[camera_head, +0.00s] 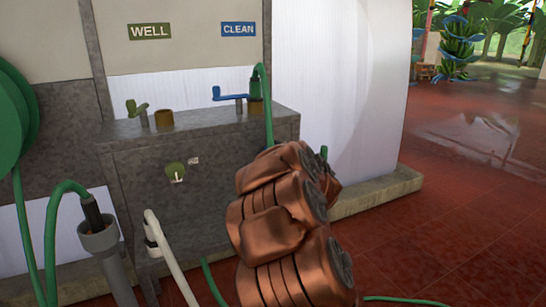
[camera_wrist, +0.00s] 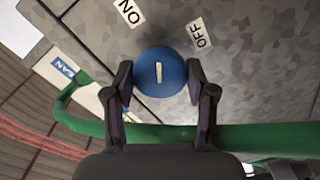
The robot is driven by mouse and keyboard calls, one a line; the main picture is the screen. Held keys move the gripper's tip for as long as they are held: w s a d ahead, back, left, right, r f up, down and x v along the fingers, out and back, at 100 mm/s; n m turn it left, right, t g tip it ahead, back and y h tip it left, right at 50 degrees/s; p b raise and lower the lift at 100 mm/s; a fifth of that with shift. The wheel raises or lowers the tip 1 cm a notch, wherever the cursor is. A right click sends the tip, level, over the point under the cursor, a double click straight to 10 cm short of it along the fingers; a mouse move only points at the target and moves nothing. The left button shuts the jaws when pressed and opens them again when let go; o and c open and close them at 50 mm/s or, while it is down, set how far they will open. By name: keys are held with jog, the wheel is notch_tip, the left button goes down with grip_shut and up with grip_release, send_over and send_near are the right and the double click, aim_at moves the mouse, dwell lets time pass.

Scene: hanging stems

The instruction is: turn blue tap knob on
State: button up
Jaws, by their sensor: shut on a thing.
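The blue tap knob (camera_wrist: 160,66) is round, with a white pointer line, on the grey metal panel in the wrist view. My gripper (camera_wrist: 158,84) has a dark finger on each side of the knob and is shut on it. The ON label (camera_wrist: 130,12) lies above and left of the knob, and the OFF label (camera_wrist: 201,33) above and right. The pointer line stands nearly upright in the picture, aimed between the two labels. In the head view my copper-coloured arm hides the knob and my gripper.
A green hose (camera_wrist: 240,138) passes behind my fingers. A blue lever (camera_head: 230,96) stands under the CLEAN sign (camera_head: 239,29). Red tiled floor (camera_head: 440,230) is open at right.

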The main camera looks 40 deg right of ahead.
jog(key=shift+n+b, duration=0.75)
jog(key=shift+n, duration=2.05)
jog(key=o, duration=1.2)
jog(key=shift+c, duration=0.2)
jog(key=shift+s, duration=0.1)
jog(key=v, duration=1.1)
jog(key=shift+s+a, duration=0.2)
jog(key=shift+s, duration=0.15)
